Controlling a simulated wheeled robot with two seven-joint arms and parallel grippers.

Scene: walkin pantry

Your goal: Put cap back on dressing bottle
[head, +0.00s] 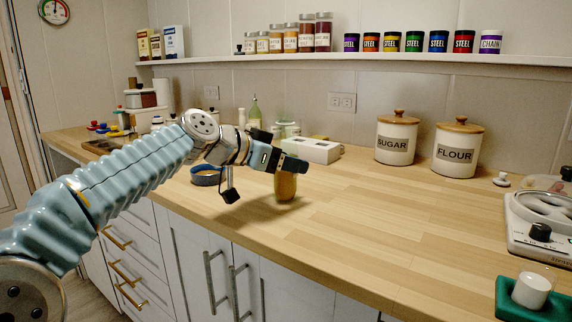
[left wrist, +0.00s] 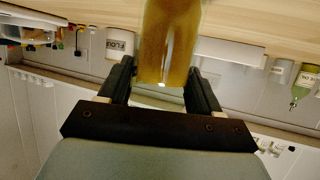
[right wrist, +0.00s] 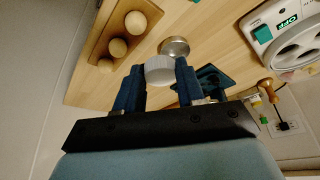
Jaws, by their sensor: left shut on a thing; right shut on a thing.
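The dressing bottle (head: 286,190) is amber and stands upright on the wooden counter, or just above it. My left gripper (head: 286,162) is shut on its upper part and hides its top in the head view. In the left wrist view the bottle (left wrist: 168,38) sits between both fingers (left wrist: 163,75), and no cap shows on it. A light grey-white cap (right wrist: 160,69) is held between the fingertips of my right gripper (right wrist: 159,78). The right gripper and arm cannot be made out in the head view.
A blue ring-shaped dish (head: 207,180) and a white box (head: 311,150) stand near the bottle. SUGAR (head: 395,146) and FLOUR (head: 457,157) canisters stand at the back, and a white appliance (head: 542,230) stands at right. The middle counter is clear.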

